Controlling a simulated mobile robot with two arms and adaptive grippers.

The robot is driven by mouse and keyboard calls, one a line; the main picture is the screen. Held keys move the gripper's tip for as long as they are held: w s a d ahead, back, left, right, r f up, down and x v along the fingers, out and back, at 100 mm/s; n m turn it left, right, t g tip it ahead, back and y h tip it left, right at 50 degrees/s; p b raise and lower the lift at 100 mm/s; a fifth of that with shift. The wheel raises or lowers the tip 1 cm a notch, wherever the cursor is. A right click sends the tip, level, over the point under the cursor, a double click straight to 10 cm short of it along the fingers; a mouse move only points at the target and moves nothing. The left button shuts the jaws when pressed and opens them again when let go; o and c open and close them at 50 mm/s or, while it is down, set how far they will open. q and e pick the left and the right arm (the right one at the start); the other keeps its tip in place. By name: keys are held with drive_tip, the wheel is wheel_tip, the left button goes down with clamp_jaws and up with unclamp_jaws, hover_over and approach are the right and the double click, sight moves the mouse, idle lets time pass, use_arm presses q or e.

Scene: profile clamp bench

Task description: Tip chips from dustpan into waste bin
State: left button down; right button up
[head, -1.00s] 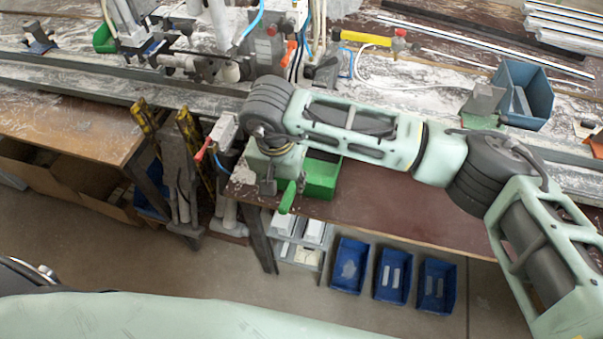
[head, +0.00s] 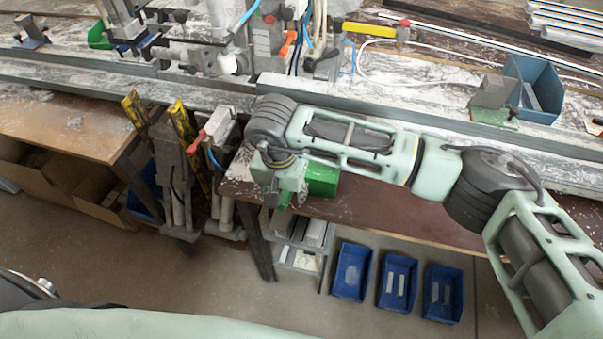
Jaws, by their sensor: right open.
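A green pan-shaped thing (head: 322,181), which looks like the dustpan, lies at the front edge of the brown bench top. A narrow green part like its handle (head: 285,194) points over the edge. My right gripper (head: 276,193) is open and points down at this handle; I cannot tell whether the fingers touch it. My right wrist and forearm hide part of the pan, and I cannot make out chips in it. No container is clearly the waste bin. My left gripper is not in view.
Blue bins (head: 398,282) stand on the floor below the bench, beside a grey rack (head: 300,243). Cardboard boxes (head: 55,175) sit under the left table. A clamp machine with hoses (head: 265,35) and a long metal rail (head: 380,112) lie behind my arm. White shavings cover the bench.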

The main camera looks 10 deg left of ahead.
clamp_jaws()
idle(0.3)
drive_tip(key=shift+r, duration=0.1)
wheel_tip(320, 180, up, 12)
drive_tip(key=p, duration=0.3)
idle(0.5)
idle(0.5)
